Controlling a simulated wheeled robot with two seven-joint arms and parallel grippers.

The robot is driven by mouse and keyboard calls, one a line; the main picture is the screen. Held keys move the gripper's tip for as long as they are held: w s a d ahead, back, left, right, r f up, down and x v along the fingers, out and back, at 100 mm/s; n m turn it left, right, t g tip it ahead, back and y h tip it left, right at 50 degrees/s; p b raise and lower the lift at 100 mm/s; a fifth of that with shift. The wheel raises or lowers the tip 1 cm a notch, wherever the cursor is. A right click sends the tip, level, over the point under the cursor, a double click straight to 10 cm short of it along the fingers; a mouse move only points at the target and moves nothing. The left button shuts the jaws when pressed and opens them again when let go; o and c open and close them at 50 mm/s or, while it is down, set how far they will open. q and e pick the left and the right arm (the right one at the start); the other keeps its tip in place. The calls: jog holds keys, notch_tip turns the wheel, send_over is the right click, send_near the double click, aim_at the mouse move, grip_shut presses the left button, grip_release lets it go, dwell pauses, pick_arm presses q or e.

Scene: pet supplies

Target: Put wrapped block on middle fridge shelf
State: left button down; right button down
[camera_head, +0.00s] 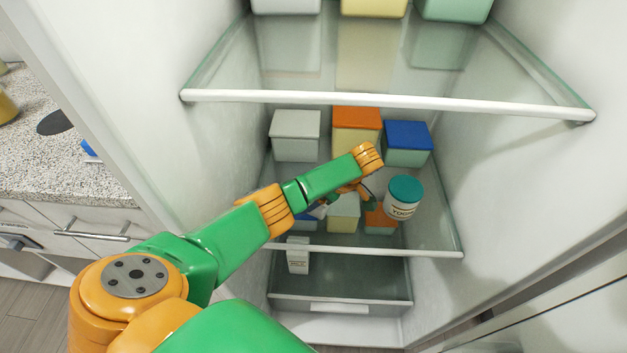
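My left arm reaches from the lower left into the open fridge. My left gripper (350,192) is over the middle shelf (425,238), mostly hidden behind my own wrist, so I cannot tell whether its fingers are open or shut. A small white piece (318,209) shows beside it; I cannot tell whether it is held or standing on the shelf. A small white block with printed text (298,255) shows at the middle shelf's front edge, left side; I cannot tell whether it is the wrapped block. My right gripper is not in view.
A teal-lidded jar (403,199) stands at the right. The upper shelf (380,99) hangs above my arm. A drawer (340,300) is below. A counter (60,170) is at left.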

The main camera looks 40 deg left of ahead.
pick_arm(q)
jog(key=shift+f, duration=0.15)
jog(key=shift+c, duration=0.6)
grip_release()
jog(key=v, duration=0.6)
jog(key=shift+a, duration=0.2)
jog(key=p+v, duration=0.4)
jog(key=v, duration=0.2)
jog(key=shift+d+r, duration=0.2)
jog(key=shift+r, duration=0.1)
